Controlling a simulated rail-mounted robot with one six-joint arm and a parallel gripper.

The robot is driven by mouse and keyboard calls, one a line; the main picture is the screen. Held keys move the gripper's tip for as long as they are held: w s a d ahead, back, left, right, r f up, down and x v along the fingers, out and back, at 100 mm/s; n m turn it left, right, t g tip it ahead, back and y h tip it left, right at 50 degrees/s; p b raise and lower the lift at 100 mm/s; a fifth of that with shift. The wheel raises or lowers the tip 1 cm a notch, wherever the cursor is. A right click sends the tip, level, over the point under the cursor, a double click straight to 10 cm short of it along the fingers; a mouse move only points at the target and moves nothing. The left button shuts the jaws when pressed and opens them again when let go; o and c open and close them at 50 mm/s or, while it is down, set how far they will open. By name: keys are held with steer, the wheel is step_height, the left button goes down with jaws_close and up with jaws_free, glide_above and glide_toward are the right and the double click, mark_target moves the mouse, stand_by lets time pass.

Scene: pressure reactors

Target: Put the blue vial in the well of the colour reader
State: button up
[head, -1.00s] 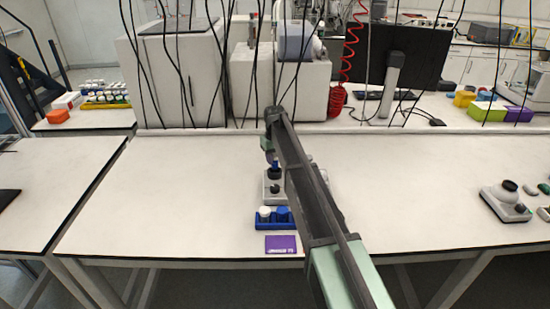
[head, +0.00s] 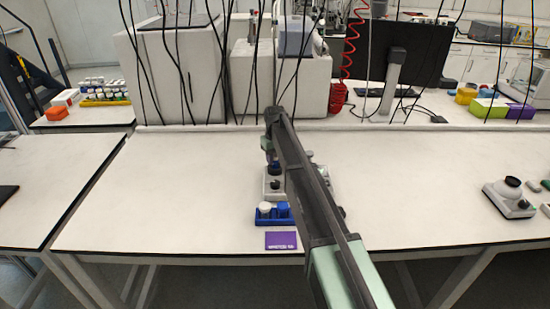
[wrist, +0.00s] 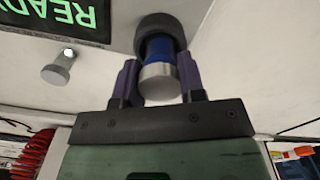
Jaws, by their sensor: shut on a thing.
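The blue vial (wrist: 158,52) has a silver end and shows in the wrist view between the two dark purple fingers of my gripper (wrist: 158,70), which is shut on it. The vial's far end is inside the dark round collar of the well (wrist: 156,24), and its lower part is hidden by that collar. In the head view, the colour reader (head: 274,187) is a pale box with a dark well, directly under my gripper (head: 272,162). Its display (wrist: 58,16) reads READY in green in the wrist view.
A blue rack (head: 273,222) with a white-topped vial and a blue item stands just in front of the reader. A purple card (head: 281,241) lies nearer the edge. More grey devices (head: 510,200) stand at right. The left of the bench is clear.

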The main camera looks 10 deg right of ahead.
steer(key=shift+f+b, duration=0.3)
steer(key=shift+f, duration=0.2)
steer(key=shift+f+b, duration=0.35)
steer(key=o, duration=1.5)
steer(key=shift+c, duration=0.2)
step_height(320, 180, up, 7)
steer(key=p, duration=0.7)
steer(key=shift+r, duration=0.15)
steer(key=s+m, duration=0.3)
steer(key=s, duration=3.6)
steer(key=shift+s, duration=0.3)
